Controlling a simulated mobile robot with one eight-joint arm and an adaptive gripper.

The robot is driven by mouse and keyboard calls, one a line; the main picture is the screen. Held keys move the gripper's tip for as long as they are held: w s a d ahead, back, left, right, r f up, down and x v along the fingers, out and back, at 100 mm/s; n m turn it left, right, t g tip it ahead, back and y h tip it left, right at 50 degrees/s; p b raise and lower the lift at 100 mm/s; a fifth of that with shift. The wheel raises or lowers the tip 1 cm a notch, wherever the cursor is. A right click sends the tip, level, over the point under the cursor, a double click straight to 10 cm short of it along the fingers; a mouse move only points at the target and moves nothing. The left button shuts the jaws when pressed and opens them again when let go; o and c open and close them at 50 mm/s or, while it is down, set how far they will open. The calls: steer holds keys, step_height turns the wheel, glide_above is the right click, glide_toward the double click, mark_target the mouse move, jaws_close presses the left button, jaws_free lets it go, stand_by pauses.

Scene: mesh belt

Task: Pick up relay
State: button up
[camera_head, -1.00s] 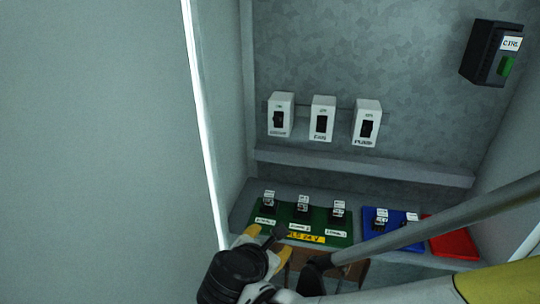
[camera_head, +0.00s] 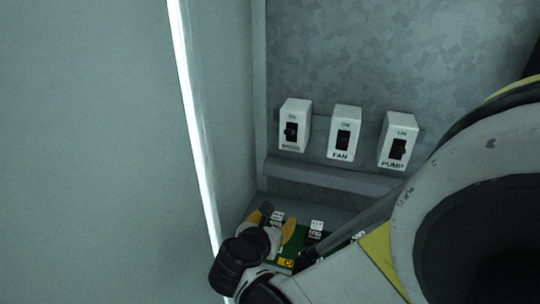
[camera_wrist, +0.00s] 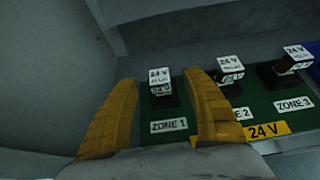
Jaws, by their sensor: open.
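Three relays with white tops marked 24 V stand in dark sockets on a green board (camera_wrist: 258,98). The ZONE 1 relay (camera_wrist: 160,85) shows between my finger tips in the wrist view. The ZONE 2 relay (camera_wrist: 230,70) is just right of my right finger, and the ZONE 3 relay (camera_wrist: 293,59) is farther right. My gripper (camera_wrist: 162,78) is open with yellow fingers and holds nothing. In the head view my gripper (camera_head: 278,214) is over the board's left end, partly hiding the ZONE 1 relay (camera_head: 277,219). The ZONE 2 relay (camera_head: 316,228) shows beside it.
Three white switch boxes, one unclear (camera_head: 294,124), FAN (camera_head: 344,132) and PUMP (camera_head: 398,140), are on the back wall above a ledge (camera_head: 330,174). A side wall (camera_wrist: 55,75) is close on the left. My arm hides the right side in the head view.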

mark_target(277, 218)
steer(key=x, duration=0.3)
steer(key=shift+b, duration=0.3)
steer(key=shift+r, duration=0.1)
jaws_close()
steer(key=shift+r, duration=0.1)
